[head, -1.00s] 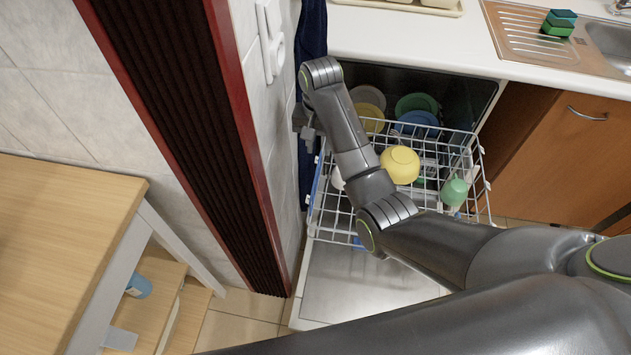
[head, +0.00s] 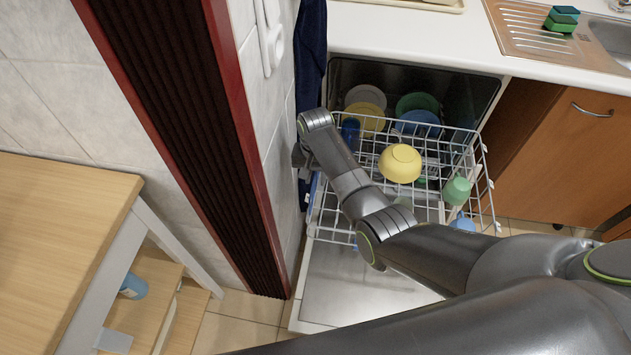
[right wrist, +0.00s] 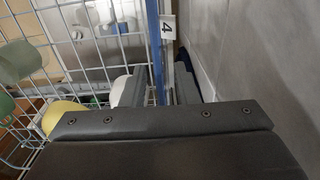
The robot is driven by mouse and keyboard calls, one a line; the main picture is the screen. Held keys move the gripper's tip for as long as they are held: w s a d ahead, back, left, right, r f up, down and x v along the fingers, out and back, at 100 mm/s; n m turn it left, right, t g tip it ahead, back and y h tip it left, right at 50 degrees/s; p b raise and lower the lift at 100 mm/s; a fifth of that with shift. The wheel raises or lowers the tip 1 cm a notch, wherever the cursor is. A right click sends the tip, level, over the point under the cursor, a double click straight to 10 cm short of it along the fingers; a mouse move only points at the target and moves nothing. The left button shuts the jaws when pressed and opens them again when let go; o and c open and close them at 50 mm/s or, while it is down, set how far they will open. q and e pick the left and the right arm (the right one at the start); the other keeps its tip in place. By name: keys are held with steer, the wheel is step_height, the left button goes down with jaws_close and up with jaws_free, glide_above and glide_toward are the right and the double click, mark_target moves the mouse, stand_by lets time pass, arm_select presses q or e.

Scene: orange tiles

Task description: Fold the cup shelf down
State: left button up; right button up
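The cup shelf (right wrist: 154,45) shows in the right wrist view as an upright blue strip along the wire rack's side, next to a tag marked 4. In the head view only a thin blue piece (head: 314,187) shows at the rack's left edge, partly hidden by my arm. My right gripper (right wrist: 158,92) is open, with one finger on each side of the blue strip. I cannot tell whether either finger touches it. In the head view this gripper (head: 301,157) is mostly hidden behind its wrist, beside the wall. My left gripper is not in view.
A tiled wall (right wrist: 250,50) stands close on the gripper's right in the wrist view. A dark blue towel (head: 312,50) hangs beside the dishwasher.

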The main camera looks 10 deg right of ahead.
steer(key=shift+f, duration=1)
jaws_close()
